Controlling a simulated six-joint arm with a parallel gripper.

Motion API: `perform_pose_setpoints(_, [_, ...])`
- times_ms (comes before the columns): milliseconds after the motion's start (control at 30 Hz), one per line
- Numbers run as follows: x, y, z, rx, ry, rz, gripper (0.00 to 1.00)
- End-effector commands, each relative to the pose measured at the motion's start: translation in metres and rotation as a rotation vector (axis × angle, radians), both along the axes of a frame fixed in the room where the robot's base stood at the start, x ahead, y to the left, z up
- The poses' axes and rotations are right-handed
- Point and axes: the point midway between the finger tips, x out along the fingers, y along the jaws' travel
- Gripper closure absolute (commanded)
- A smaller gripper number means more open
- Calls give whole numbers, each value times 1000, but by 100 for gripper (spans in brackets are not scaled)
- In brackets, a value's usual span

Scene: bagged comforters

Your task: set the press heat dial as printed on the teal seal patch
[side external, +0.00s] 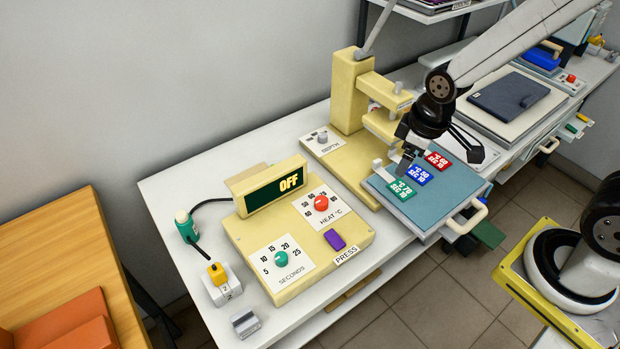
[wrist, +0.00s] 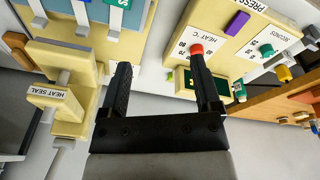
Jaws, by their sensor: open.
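The red heat dial (side external: 321,203) sits on the cream press control box (side external: 355,256), amid a printed ring of numbers marked HEAT °C. Its pointer is too small to read. The teal seal patch (side external: 402,190) lies on the blue press bed beside blue and red patches; its white print includes what looks like 70 °C, though small and upside down. My gripper (side external: 408,160) is open and empty, above the bed near the patches. In the wrist view, my gripper's fingers (wrist: 160,62) are wide apart, and the red dial (wrist: 196,49) shows beyond the right fingertip.
A dark display (side external: 277,188) reads OFF. A teal seconds dial (side external: 281,259) and purple button (side external: 334,239) share the box. The cream press column (side external: 349,92) and its arm stand behind. A yellow-topped switch (side external: 217,273) and a green bottle (side external: 187,226) stand at left.

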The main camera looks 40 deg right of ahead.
Motion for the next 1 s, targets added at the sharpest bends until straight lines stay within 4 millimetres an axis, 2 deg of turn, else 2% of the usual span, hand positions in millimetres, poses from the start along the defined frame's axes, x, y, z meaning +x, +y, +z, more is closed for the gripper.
perform_pose_setpoints(500, [60, 48, -23, -118, 71, 859, 19])
perform_pose_setpoints(1000, [101, 101, -57, -180, 112, 1670, 19])
